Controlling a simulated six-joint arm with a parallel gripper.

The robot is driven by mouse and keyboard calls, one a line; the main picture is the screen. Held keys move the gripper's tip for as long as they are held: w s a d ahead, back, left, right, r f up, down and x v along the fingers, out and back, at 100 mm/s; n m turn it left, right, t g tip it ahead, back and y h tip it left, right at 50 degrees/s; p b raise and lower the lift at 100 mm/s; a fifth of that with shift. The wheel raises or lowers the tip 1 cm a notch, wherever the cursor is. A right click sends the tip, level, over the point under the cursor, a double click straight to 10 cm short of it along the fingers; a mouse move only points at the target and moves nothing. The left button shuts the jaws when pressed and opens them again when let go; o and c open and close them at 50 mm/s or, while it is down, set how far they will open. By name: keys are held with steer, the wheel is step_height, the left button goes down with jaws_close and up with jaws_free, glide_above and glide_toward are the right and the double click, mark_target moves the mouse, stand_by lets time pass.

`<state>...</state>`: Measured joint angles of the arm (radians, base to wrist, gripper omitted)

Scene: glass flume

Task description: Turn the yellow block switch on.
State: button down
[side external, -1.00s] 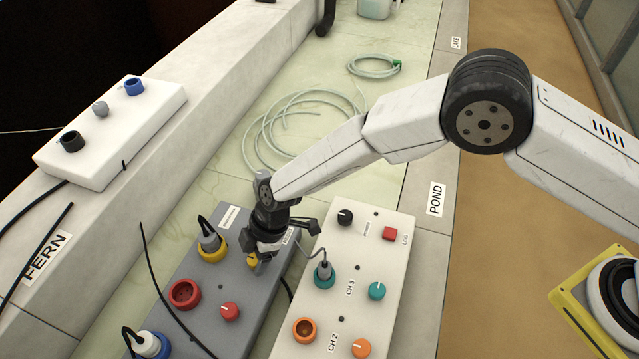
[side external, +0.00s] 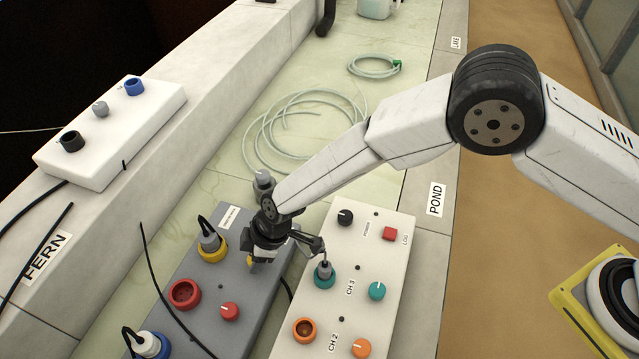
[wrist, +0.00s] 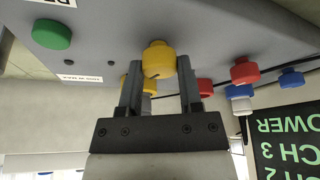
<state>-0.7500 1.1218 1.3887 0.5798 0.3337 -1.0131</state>
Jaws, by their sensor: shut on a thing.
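The grey block (side external: 255,315) lies on the pale floor, with a yellow switch knob (side external: 250,261) near its far end, mostly hidden by my gripper (side external: 255,258). In the wrist view the yellow knob (wrist: 158,60) stands between the two fingers of my gripper (wrist: 160,82), which are shut on it. A dark mark shows on the knob's face; which setting it stands at I cannot tell. A yellow socket (side external: 213,250) with a grey plug (side external: 209,240) in it sits left of the gripper.
The grey block also bears a red socket (side external: 184,294), a red knob (side external: 230,311) and a blue socket (side external: 150,345). A white block (side external: 345,310) with teal and orange fittings stands close on the right. Coiled hose (side external: 290,100) lies behind.

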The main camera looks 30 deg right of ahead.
steer(key=shift+m, duration=0.4)
steer(key=shift+c, duration=1.3)
jaws_free()
steer(key=shift+r, duration=0.1)
steer(key=v, duration=0.7)
steer(key=shift+s+r, duration=0.2)
steer(key=shift+r, duration=0.1)
steer(key=shift+d, duration=0.15)
